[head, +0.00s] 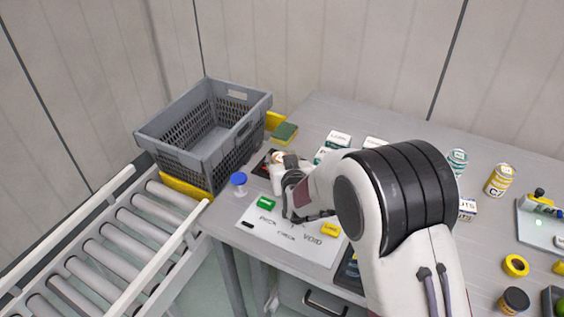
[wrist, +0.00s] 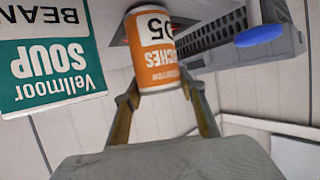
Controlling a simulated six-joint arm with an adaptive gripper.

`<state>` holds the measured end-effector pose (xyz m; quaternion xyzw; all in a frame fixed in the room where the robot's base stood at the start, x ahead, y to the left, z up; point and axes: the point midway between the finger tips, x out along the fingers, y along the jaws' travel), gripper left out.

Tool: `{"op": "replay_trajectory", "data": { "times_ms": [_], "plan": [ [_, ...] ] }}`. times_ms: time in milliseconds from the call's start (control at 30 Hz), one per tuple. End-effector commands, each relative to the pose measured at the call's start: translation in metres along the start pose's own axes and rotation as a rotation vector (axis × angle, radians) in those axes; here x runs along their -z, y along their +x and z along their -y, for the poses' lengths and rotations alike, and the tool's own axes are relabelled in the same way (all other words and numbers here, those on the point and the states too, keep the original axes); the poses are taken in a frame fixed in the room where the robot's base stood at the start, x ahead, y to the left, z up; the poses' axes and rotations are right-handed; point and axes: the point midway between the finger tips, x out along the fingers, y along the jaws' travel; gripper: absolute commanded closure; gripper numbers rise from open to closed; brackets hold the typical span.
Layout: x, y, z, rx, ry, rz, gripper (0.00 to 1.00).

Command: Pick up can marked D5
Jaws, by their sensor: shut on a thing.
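The can marked D5 (wrist: 158,48) has an orange and white label and appears upside down in the wrist view, with part of the word "peaches" showing. My gripper (wrist: 160,92) is shut on it, one finger on each side of its near end. In the head view my gripper (head: 284,172) is over the left part of the table, beside the grey crate, mostly hidden behind my arm. A small orange and white part of the can (head: 278,157) shows there. Whether the can touches the table is not clear.
A grey crate (head: 187,150) stands at the table's left, beside a roller conveyor (head: 110,245). A blue-capped bottle (head: 239,181), a sponge (head: 285,132) and a green-white soup box (wrist: 48,60) are close by. A white sheet (head: 285,247) holds small blocks. A yellow can (head: 498,180) stands right.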

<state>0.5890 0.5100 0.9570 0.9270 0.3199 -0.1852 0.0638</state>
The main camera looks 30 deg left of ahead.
Motion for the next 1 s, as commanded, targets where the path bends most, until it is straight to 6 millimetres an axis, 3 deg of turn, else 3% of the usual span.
{"op": "replay_trajectory", "data": {
  "times_ms": [700, 1000],
  "plan": [
    [0.081, -0.033, 0.000, -0.001, 0.000, -0.007, 0.91],
    [0.090, -0.036, 0.000, -0.001, 0.000, -0.004, 0.91]
  ]
}}
